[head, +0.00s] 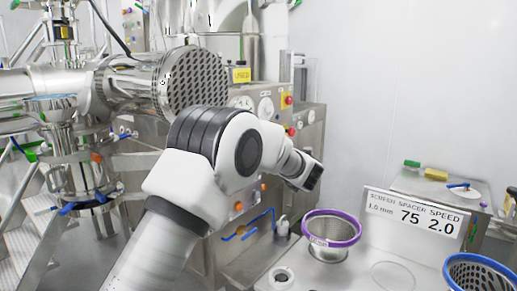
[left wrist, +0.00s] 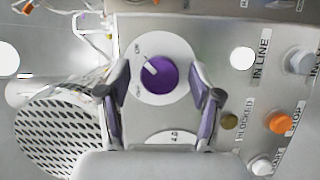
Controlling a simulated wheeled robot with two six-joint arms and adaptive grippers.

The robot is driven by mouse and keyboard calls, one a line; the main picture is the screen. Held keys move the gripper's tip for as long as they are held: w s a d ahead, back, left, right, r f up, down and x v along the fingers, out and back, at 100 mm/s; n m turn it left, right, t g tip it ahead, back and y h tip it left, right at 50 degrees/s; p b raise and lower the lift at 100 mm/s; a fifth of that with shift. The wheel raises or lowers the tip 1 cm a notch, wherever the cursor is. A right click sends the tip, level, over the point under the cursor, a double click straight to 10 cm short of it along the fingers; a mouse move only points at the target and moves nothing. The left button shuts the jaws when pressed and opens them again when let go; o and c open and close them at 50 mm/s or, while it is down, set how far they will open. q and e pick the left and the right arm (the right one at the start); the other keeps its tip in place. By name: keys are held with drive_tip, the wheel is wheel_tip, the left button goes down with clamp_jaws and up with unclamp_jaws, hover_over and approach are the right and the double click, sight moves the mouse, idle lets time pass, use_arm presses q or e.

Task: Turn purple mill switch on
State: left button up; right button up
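The purple switch (left wrist: 161,75) is a round knob on a pale round plate (left wrist: 182,52) on a metal panel in the left wrist view. Its white mark points to the upper left, between two small labels that are hard to read. My left gripper (left wrist: 158,93) is open, with one finger on each side of the knob. Gaps show between the fingers and the knob, and nothing is held. In the head view my left arm reaches in from the bottom; the switch and the fingers cannot be made out there. My right gripper is not in view.
An orange button (left wrist: 279,122) and other panel buttons lie right of the knob. A purple-rimmed screen (head: 331,228), a blue-rimmed screen (head: 480,272) and a sign reading 75 and 2.0 (head: 415,220) are at the right.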

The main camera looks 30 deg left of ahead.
use_arm(q)
drive_tip(key=v, duration=1.2)
